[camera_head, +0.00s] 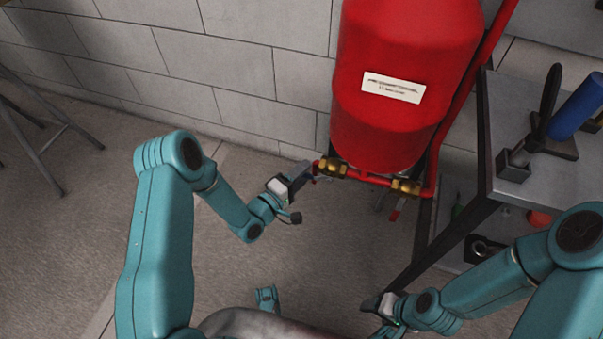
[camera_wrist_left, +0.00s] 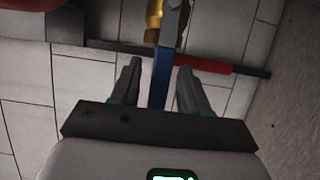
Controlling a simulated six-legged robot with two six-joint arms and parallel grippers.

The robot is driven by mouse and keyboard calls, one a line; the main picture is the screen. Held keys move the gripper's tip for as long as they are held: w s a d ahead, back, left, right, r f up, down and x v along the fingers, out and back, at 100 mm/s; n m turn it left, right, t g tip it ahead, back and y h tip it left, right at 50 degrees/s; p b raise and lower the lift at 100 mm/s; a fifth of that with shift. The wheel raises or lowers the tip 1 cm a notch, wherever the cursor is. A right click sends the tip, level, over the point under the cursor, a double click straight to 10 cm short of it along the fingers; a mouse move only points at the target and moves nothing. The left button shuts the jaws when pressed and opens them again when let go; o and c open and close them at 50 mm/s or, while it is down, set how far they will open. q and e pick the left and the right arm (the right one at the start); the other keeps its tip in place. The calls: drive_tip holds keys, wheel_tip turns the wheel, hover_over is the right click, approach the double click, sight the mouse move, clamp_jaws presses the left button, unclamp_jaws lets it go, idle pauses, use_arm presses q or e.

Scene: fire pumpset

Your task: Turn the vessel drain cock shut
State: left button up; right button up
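The red vessel (camera_head: 398,90) hangs by the wall with red pipe and brass fittings under it. A brass cock (camera_head: 333,168) at the pipe's left end is beside my left gripper (camera_head: 307,173). In the left wrist view, a blue lever (camera_wrist_left: 161,75) runs down from a brass body (camera_wrist_left: 154,20) and lies between the fingers of my left gripper (camera_wrist_left: 160,82). Gaps show on both sides of the lever, so the gripper is open around it. A second brass fitting (camera_head: 406,187) is further right. My right gripper (camera_head: 375,304) is low, away from the vessel; its fingers are unclear.
A metal table (camera_head: 545,195) stands at right with a blue cylinder (camera_head: 577,106) and a dark-handled tool on it. A red-sleeved bar (camera_wrist_left: 205,65) crosses behind the fingers in the wrist view. A stool (camera_head: 40,140) stands far left.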

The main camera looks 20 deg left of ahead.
use_arm(q)
clamp_jaws()
drive_tip(key=shift+f, duration=0.1)
